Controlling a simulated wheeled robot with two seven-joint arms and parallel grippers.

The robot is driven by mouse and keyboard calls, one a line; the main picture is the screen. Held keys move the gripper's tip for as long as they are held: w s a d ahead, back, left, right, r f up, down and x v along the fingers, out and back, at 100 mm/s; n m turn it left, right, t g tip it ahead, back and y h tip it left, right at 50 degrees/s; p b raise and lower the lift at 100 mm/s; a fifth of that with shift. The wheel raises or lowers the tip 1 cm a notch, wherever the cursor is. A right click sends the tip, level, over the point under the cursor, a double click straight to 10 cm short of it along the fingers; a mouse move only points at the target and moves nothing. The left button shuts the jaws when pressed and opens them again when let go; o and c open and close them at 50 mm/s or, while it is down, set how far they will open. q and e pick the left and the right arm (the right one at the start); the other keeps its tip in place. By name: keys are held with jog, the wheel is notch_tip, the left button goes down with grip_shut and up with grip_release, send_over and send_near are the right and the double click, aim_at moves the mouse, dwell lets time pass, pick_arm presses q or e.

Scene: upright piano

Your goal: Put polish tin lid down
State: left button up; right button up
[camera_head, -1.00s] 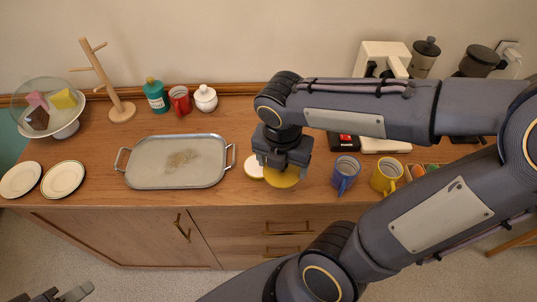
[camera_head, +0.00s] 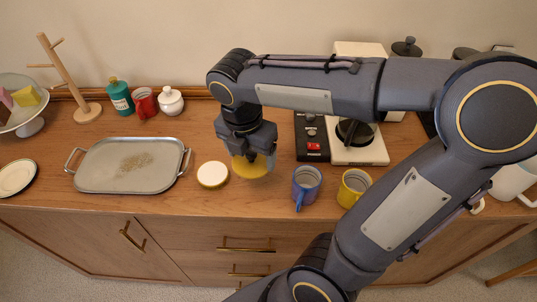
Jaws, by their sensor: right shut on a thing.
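The polish tin lid (camera_head: 249,169) is a yellow disc under my right gripper (camera_head: 246,153). The gripper points down and is shut on it. The fingers hide part of the lid, and I cannot tell whether it touches the wooden top. The open polish tin (camera_head: 212,174), round with a pale inside and a gold rim, sits just left of the lid on the cabinet top. My left gripper is out of view.
A blue mug (camera_head: 306,187) and a yellow mug (camera_head: 354,187) stand to the right, before a white coffee machine (camera_head: 360,145). The cabinet's front edge is close below the tin.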

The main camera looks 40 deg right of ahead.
jog(key=w+d+f, duration=0.4)
jog(key=d+f, duration=0.1)
jog(key=w+d+f, duration=0.2)
jog(key=d+f, duration=0.1)
jog(key=shift+w+d, duration=0.1)
jog(key=shift+d, duration=0.15)
jog(key=shift+w+d+f+p, duration=0.1)
jog(key=shift+f+p, duration=0.05)
jog(key=shift+f, duration=0.75)
jog(key=shift+w+d+f+p, duration=0.1)
jog(key=shift+f+p, duration=0.05)
jog(key=shift+f, duration=0.75)
jog(key=shift+f, duration=0.2)
jog(key=o, duration=1)
